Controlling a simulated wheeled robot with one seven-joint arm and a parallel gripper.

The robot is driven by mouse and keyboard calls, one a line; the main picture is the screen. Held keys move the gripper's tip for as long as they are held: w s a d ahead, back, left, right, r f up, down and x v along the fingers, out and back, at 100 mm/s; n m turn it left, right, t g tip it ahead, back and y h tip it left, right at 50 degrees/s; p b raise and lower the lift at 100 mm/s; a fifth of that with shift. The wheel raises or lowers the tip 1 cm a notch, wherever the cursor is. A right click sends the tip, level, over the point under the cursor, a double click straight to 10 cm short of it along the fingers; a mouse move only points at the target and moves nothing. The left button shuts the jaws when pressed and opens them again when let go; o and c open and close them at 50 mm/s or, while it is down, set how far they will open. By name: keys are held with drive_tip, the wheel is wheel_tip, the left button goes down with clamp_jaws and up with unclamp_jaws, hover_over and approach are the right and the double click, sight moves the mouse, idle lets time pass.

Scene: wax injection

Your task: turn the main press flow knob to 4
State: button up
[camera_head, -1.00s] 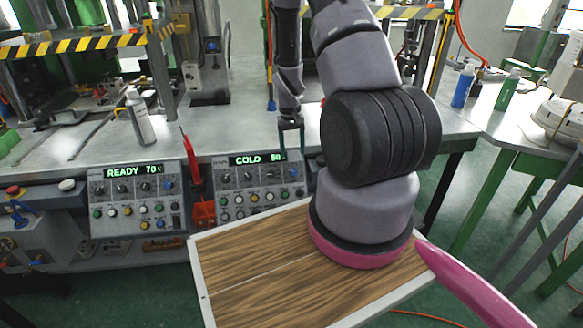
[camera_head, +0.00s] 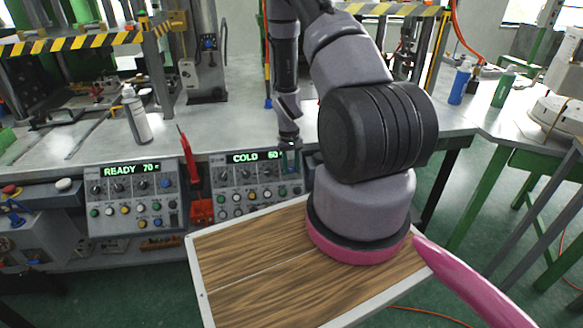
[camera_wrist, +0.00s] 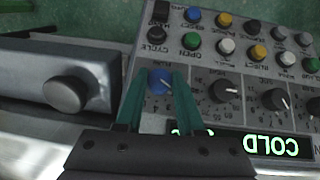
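The right control panel (camera_head: 232,202), with a lit "COLD" display (camera_head: 257,157), stands at the bench front. My gripper (camera_head: 290,163) is over its upper right end. In the wrist view, the two teal fingers of my gripper (camera_wrist: 163,76) straddle a blue knob (camera_wrist: 160,82), one on each side. The fingers look open; whether they touch the knob is unclear. The knob's scale is mostly hidden by the fingers, so its setting is unreadable. Grey-black dials (camera_wrist: 222,90) sit beside it in the same row.
A left panel (camera_head: 107,216) reads "READY 70" and has its own blue knob (camera_head: 165,183). A red-handled tool (camera_head: 201,210) stands between the panels. My wood-topped base lies in front. A white bottle (camera_head: 135,115) stands on the bench. Rows of coloured buttons (camera_wrist: 227,46) lie close to my fingers.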

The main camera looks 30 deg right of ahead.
clamp_jaws()
drive_tip(key=shift+d, duration=0.1)
drive_tip(key=m+y, duration=0.1)
drive_tip(key=m+t+y, duration=0.1)
drive_tip(key=m+y, duration=0.1)
drive_tip(key=shift+s+d, duration=0.1)
drive_tip(key=shift+d, duration=0.1)
drive_tip(key=m+t+y, duration=0.1)
drive_tip(key=m+y, duration=0.1)
drive_tip(key=shift+s+t+y, duration=0.1)
drive_tip(key=shift+t+y, duration=0.2)
drive_tip(key=shift+t, duration=0.1)
drive_tip(key=shift+d+f+m+t+y, duration=0.15)
drive_tip(key=shift+m+t+y, duration=0.8)
drive_tip(key=shift+m, duration=0.55)
drive_tip(key=o, duration=0.8)
unclamp_jaws()
drive_tip(key=shift+s, duration=0.1)
